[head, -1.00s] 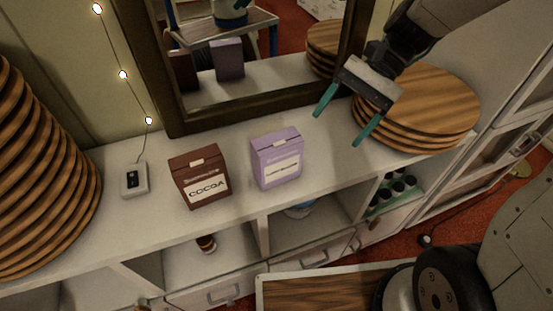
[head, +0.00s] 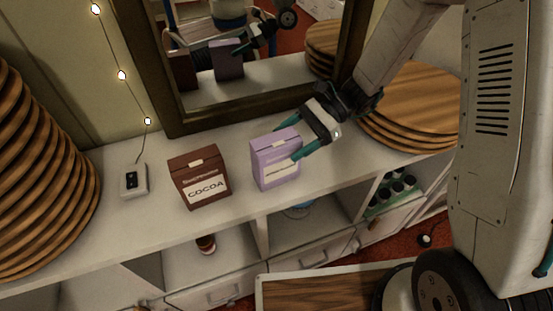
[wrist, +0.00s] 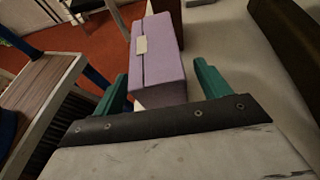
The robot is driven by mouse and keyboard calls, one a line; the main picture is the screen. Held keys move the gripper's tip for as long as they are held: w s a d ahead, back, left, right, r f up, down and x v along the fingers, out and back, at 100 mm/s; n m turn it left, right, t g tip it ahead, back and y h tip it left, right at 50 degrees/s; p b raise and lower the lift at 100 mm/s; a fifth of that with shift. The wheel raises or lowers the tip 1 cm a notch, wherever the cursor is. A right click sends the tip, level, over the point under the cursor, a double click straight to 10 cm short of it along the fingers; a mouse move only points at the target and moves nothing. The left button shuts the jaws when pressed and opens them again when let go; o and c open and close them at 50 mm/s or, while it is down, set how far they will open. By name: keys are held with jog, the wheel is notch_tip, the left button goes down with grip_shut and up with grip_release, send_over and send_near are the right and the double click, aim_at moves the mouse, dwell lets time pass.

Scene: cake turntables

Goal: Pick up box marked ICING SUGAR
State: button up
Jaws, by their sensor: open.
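A purple box (head: 265,172) with a pale front label stands upright on the white shelf top, right of a brown box marked COCOA (head: 203,182). The purple box's label is too small to read surely. My gripper (head: 285,144) is open at the purple box's upper right, one green finger on the mirror side and one on the front side. In the wrist view the purple box (wrist: 160,62) lies between the two spread fingers of my gripper (wrist: 161,72). I cannot tell whether either finger touches it.
A framed mirror (head: 178,110) stands close behind the boxes and reflects them. Stacked round wooden boards stand at the far left (head: 40,180) and at the right (head: 425,110). A small switch box (head: 133,180) sits left of the cocoa. Open compartments lie below.

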aim_at(282, 146)
jog(key=shift+x, duration=1.6)
jog(key=c, duration=1.3)
jog(key=shift+r, duration=0.15)
